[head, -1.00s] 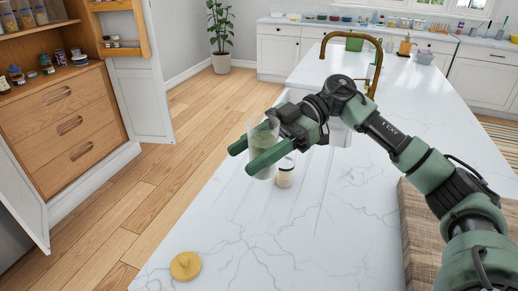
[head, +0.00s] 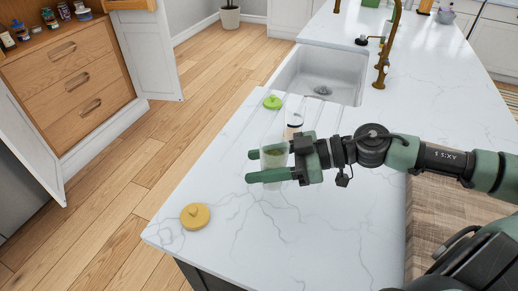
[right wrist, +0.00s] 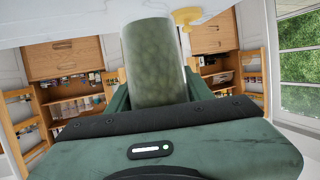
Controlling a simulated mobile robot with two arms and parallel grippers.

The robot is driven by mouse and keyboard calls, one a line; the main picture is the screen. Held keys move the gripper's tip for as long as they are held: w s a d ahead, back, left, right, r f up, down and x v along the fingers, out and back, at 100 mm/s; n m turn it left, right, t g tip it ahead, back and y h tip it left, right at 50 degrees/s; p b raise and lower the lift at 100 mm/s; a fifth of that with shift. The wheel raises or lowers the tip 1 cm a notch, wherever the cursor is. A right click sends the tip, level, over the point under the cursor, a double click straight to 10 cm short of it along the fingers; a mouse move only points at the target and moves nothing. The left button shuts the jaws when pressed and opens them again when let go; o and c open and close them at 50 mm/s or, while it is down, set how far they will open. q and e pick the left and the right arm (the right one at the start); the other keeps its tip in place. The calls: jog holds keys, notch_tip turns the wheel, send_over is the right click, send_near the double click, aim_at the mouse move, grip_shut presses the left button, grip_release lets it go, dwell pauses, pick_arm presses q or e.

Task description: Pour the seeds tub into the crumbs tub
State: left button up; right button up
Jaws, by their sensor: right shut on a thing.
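My right gripper (head: 268,165) is shut on a clear tub with green, seed-like contents, the seeds tub (head: 273,158). This tub looks roughly upright over the counter, partly hidden by the fingers; whether it touches the counter I cannot tell. Its patterned greenish contents fill much of the right wrist view (right wrist: 150,62). A second clear tub, the likely crumbs tub (head: 293,130), stands just behind the gripper, its lower part hidden and its contents hard to make out. My left gripper is not in view.
A green lid (head: 272,102) lies behind the tubs, near the sink (head: 325,75). A yellow lid (head: 195,216) lies at the counter's left front. A brass tap (head: 387,45) rises beside the sink. The front of the white counter (head: 300,230) is mostly clear.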

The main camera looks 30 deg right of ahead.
jog(key=shift+d+f+m+t+h+p, duration=0.1)
jog(key=shift+f+m+t+h+p, duration=0.05)
jog(key=shift+m+t+h+p, duration=0.2)
jog(key=w+d+r+m+t+h+p, duration=0.1)
jog(key=w+d+m+t+h+p, duration=0.55)
jog(key=w+d+p, duration=0.25)
jog(key=shift+w+a+f+m+h+p, duration=0.4)
jog(key=shift+w+f+m+h+p, duration=0.2)
jog(key=shift+w+p, duration=0.4)
jog(key=shift+w+a+f+m+h+p, duration=0.45)
jog(key=shift+w+f+m+h+p, duration=0.25)
jog(key=shift+p, duration=0.45)
jog(key=shift+w+a+f+m+h+p, duration=0.45)
jog(key=shift+w+f+p, duration=0.2)
jog(key=shift+w+p, duration=0.4)
jog(key=shift+d+r+m+y+p, duration=0.25)
jog(key=shift+d+r+m+p, duration=0.1)
jog(key=shift+p, duration=0.15)
notch_tip(320, 180, up, 6)
jog(key=d+m+g+y+p, duration=0.1)
jog(key=d+m+y+p, duration=0.1)
jog(key=m+y, duration=0.3)
jog(key=shift+w+m+p, duration=0.35)
jog(key=shift+m+p, duration=0.45)
jog(key=shift+m, duration=1.5)
